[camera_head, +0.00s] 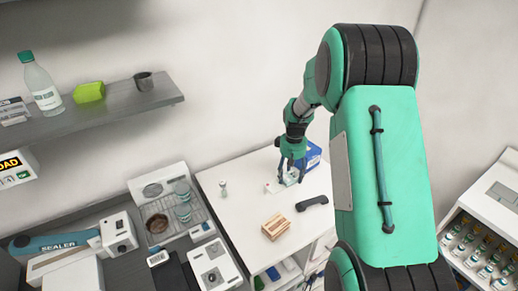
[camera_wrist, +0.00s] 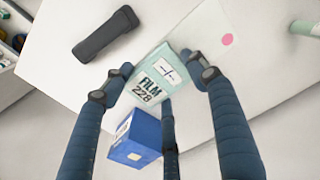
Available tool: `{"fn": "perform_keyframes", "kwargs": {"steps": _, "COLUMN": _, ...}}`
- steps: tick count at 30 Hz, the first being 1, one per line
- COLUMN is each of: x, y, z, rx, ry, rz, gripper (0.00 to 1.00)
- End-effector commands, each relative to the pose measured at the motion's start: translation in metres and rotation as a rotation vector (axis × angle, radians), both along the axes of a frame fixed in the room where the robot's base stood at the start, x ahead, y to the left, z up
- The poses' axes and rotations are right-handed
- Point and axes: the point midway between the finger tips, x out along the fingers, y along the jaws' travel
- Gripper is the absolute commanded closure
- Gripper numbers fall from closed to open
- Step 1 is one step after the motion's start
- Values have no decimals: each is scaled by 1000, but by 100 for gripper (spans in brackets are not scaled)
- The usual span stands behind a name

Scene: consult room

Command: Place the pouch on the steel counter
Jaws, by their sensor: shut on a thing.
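The pouch is most likely the flat pale-teal packet marked "FILM 228" (camera_wrist: 150,88). In the wrist view it lies between the dark blue fingers of my gripper (camera_wrist: 165,72), which is shut on it. In the head view my gripper (camera_head: 291,172) is low over the back of the white table (camera_head: 235,205), with a small pale bit of the packet below the fingers. I cannot tell whether the packet touches the tabletop. The steel counter seems to be the grey surface (camera_head: 92,217) at the left, behind and under the sealer and boxes.
A blue box (camera_head: 313,154) stands beside my gripper. A black handset-like object (camera_head: 312,202) and a wooden block (camera_head: 275,226) lie nearer on the table. A sealer (camera_head: 50,243), a tray with cups (camera_head: 200,212) and white devices crowd the left side. A shelf (camera_head: 120,103) overhangs there.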

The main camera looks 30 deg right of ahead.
Motion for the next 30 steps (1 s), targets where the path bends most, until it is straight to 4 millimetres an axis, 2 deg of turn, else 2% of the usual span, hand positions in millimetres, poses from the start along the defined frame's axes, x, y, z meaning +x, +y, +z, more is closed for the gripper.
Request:
{"fn": "perform_keyframes", "kwargs": {"steps": 8, "x": 1, "y": -2, "z": 3, "rx": 0, "ry": -1, "rz": -6, "gripper": 65}}
{"fn": "perform_keyframes", "kwargs": {"steps": 14, "x": 3, "y": -16, "z": 26, "rx": -2, "ry": -3, "rz": -55, "gripper": 65}}
{"fn": "perform_keyframes", "kwargs": {"steps": 20, "x": 5, "y": -46, "z": 79, "rx": -2, "ry": -4, "rz": -174, "gripper": 65}}
{"fn": "perform_keyframes", "kwargs": {"steps": 30, "x": -10, "y": -112, "z": 211, "rx": -2, "ry": -5, "rz": -462, "gripper": 65}}
